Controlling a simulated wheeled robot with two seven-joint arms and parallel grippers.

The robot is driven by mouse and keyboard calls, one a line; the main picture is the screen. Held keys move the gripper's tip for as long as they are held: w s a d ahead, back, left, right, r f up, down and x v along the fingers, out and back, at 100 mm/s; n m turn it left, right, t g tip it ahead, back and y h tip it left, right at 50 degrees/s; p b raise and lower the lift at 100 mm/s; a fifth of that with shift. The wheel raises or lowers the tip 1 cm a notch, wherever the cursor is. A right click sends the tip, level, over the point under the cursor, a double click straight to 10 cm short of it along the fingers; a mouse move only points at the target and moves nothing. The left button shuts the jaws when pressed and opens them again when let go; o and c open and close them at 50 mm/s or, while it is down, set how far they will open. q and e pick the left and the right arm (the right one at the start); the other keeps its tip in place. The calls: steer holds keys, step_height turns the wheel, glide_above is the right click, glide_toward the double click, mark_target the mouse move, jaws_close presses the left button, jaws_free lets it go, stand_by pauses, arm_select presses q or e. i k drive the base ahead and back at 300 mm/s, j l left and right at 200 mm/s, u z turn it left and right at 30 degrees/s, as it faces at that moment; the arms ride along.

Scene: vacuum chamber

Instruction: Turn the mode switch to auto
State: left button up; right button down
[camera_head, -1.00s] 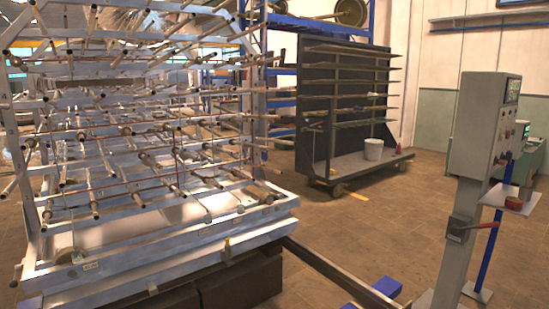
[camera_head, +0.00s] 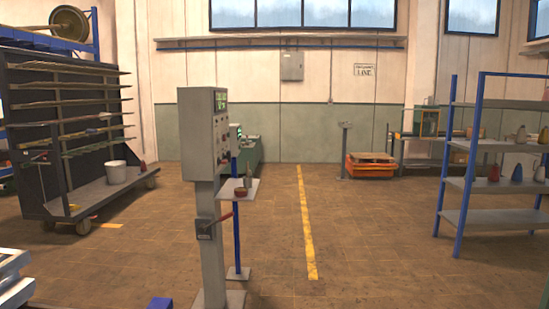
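A grey control box (camera_head: 204,133) stands upright on a grey post (camera_head: 209,255) left of the middle in the head view. Its front faces right and shows at a steep angle, with a small green-lit display (camera_head: 220,101) at the top and several knobs and buttons (camera_head: 222,140) below. Which knob is the mode switch is too small to tell. A red-handled lever (camera_head: 219,220) sits lower on the post. Neither of my grippers is in view.
A small shelf on a blue post (camera_head: 237,225) stands just behind the control post. A dark wheeled rack (camera_head: 60,130) is at the left, blue-framed shelves (camera_head: 492,215) at the right. The brown floor (camera_head: 380,250) between is clear, with a yellow line (camera_head: 307,225).

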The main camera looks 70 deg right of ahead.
mark_target(228, 156)
steer(key=z, duration=1.95)
steer(key=i+u, duration=0.15)
steer(key=u, duration=0.2)
steer(key=i+l+u, duration=0.15)
steer(key=u, duration=0.15)
steer(key=i+l+u, duration=0.3)
steer(key=i+l, duration=0.2)
steer(key=l, duration=0.15)
steer(key=i+l+u, duration=0.15)
steer(key=l, duration=0.2)
steer(key=i+l, duration=0.2)
steer(key=l, duration=0.15)
steer(key=i+l, duration=0.25)
steer(key=l, duration=0.15)
steer(key=i+l, duration=0.2)
steer(key=l, duration=0.15)
steer(key=i+l+u, duration=0.1)
steer(key=i+l, duration=0.35)
steer(key=l, duration=0.3)
steer(key=i+l, duration=0.2)
steer(key=l, duration=0.15)
steer(key=i+l, duration=0.2)
steer(key=l, duration=0.2)
steer(key=i+l, duration=0.25)
steer(key=l, duration=0.15)
steer(key=j+u, duration=0.05)
